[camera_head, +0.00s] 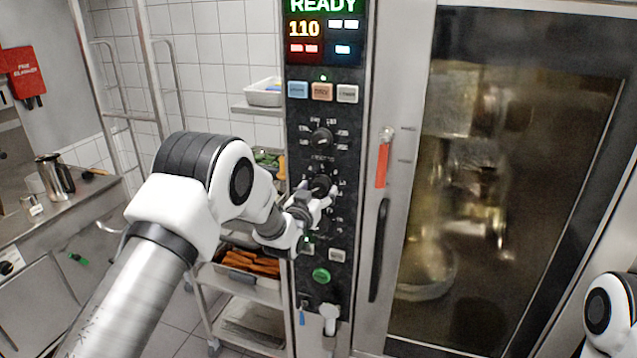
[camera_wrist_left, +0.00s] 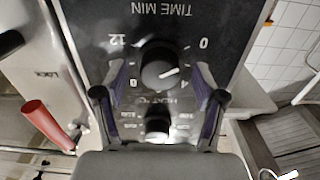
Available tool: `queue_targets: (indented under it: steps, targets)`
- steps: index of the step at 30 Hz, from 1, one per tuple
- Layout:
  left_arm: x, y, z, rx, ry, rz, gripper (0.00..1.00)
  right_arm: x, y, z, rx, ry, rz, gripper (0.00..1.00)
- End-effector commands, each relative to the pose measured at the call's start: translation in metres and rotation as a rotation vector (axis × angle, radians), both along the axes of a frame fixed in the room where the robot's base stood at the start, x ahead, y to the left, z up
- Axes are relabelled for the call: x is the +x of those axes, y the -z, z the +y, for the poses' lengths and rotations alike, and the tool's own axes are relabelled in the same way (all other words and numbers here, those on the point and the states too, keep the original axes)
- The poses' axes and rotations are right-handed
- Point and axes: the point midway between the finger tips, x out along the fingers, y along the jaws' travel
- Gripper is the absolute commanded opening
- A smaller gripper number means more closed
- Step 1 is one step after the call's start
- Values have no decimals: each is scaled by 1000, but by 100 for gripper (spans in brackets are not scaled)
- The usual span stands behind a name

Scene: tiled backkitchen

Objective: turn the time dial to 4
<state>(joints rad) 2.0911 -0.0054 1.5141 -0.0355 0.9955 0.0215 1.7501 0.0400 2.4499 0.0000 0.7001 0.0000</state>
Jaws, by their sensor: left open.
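In the head view the dial (camera_head: 320,184) is partly covered by my left gripper (camera_head: 314,198). In the left wrist view my left gripper (camera_wrist_left: 158,82) is open, one finger on each side of the dial. I cannot tell whether the fingers touch it. My right gripper is out of view.
The heat knob (camera_head: 321,138) sits just above the time dial. The lit display (camera_head: 325,30) reads READY and 110. A red-handled latch (camera_head: 383,163) and the glass oven door (camera_head: 500,190) are to the right. A rack with food trays (camera_head: 265,285) stands left.

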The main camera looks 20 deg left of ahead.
Motion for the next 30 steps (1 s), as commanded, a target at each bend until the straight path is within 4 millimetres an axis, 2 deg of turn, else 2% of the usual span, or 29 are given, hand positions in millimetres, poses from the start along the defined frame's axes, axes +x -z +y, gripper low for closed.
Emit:
queue_targets:
  steps: [3, 10, 11, 15, 16, 23, 30]
  targets:
    - [10, 0, 0, 0, 0, 1, 70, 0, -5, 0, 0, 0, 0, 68]
    - [12, 1, 0, 0, 0, 1, 70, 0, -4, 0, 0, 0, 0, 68]
    - [12, 1, 0, 0, 0, 1, 63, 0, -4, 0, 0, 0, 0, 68]
    - [12, 1, 0, 0, 0, 1, 14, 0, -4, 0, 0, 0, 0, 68]
    - [12, 1, 0, 0, 0, 1, 10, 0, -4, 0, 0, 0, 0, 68]
    - [12, 1, 0, 5, 0, 1, 10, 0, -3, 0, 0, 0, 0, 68]
    - [11, 3, 0, 64, 0, -3, 11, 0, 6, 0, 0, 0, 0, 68]
